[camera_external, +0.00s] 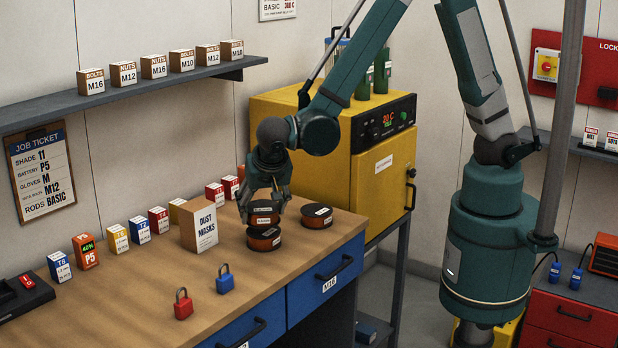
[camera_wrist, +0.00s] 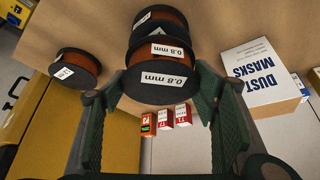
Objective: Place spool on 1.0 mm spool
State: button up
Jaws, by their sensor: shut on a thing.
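My gripper (camera_external: 266,194) is shut on a dark spool with an orange-brown winding (camera_external: 264,218). In the wrist view this held spool (camera_wrist: 158,92) reads 0.8 mm and sits between the green fingers. It is level, right over a second similar spool (camera_external: 264,239) on the bench; I cannot tell whether the two touch. The lower spool (camera_wrist: 170,18) shows partly behind the held one in the wrist view, its label not readable. A third spool (camera_external: 316,216) stands apart to the right on the bench; it is at left in the wrist view (camera_wrist: 82,64).
A dust masks box (camera_external: 199,226) stands left of the spools, with several small boxes behind it. Red (camera_external: 183,305) and blue (camera_external: 225,281) padlocks lie toward the front. A yellow oven (camera_external: 300,135) stands behind. The bench (camera_external: 140,285) is clear around the padlocks.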

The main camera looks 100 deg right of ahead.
jog(key=shift+f, duration=1.3)
jog(key=shift+f, duration=0.2)
jog(key=o, duration=1.5)
jog(key=shift+o, duration=0.2)
jog(key=shift+r, duration=0.25)
jog(key=v, duration=1.2)
jog(key=shift+s, duration=0.1)
